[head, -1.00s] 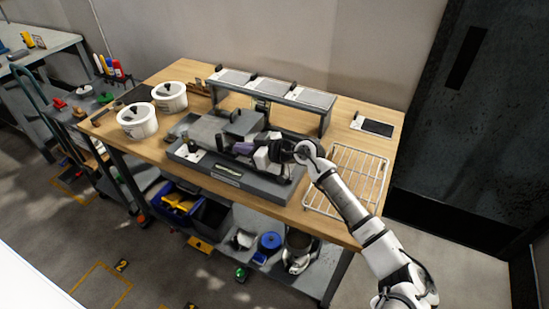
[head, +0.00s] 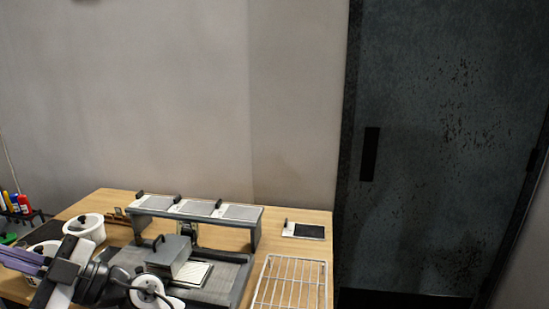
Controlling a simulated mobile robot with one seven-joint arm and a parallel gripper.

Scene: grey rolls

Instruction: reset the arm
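My gripper (head: 22,261) is at the lower left of the head view, its purple fingers pointing left towards the picture edge. It is in front of the left end of the wooden workbench (head: 325,290) and partly covers a white tub. The fingertips are near or past the picture edge, so whether they are open or shut does not show. No held object is visible. The wrist and white forearm run down to the bottom edge.
A grey machine (head: 168,258) with a handled block stands on the bench, a raised shelf (head: 205,210) behind it. A wire rack (head: 290,280) and a small panel (head: 303,231) are at the right. A lidded white tub (head: 83,228) is at the left. A dark door (head: 430,150) stands beyond.

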